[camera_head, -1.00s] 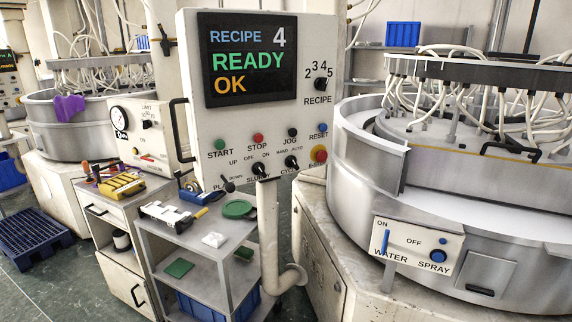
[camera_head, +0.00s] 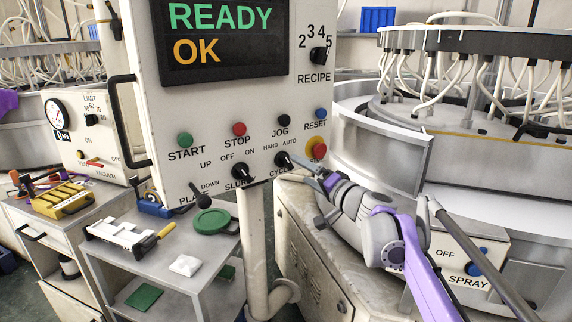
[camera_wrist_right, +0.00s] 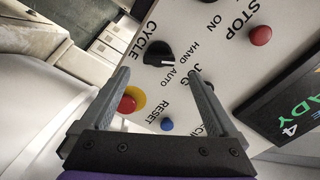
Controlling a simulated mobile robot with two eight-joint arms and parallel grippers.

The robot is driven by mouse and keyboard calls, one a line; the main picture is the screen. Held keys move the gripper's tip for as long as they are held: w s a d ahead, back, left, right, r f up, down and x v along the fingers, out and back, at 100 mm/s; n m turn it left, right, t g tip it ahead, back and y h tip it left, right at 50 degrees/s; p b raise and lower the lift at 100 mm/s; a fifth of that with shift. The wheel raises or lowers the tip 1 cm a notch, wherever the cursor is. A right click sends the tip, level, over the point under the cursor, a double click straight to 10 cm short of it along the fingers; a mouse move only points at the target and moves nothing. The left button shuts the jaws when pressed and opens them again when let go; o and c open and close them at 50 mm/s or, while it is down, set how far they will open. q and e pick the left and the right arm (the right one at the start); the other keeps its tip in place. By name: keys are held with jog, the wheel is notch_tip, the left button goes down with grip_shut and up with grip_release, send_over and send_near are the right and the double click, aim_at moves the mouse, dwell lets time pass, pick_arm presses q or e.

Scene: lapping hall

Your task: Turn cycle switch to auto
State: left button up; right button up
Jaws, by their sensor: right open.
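The cycle switch (camera_head: 283,160) is a black rotary knob low on the white control panel (camera_head: 215,110), between the HAND and AUTO labels. Its pointer seems turned toward HAND. It also shows in the right wrist view (camera_wrist_right: 157,54), near the top middle. My right gripper (camera_head: 318,172) comes in from the lower right, just right of the knob and below the emergency stop. In the wrist view its two fingers (camera_wrist_right: 160,72) are apart, with the knob beyond the gap between them. Nothing is held. My left gripper is out of view.
The red emergency stop (camera_head: 318,150) on its yellow ring and the blue reset button (camera_head: 321,113) are close to the right gripper. The slurry switch (camera_head: 240,172) is left of the cycle switch. A grey shelf cart (camera_head: 165,245) stands below the panel.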

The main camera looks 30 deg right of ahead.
aim_at(289, 163)
jog(key=w, duration=0.7)
jog(key=shift+w+a+f, duration=0.1)
jog(key=shift+w+a, duration=0.25)
jog(key=c, duration=1.4)
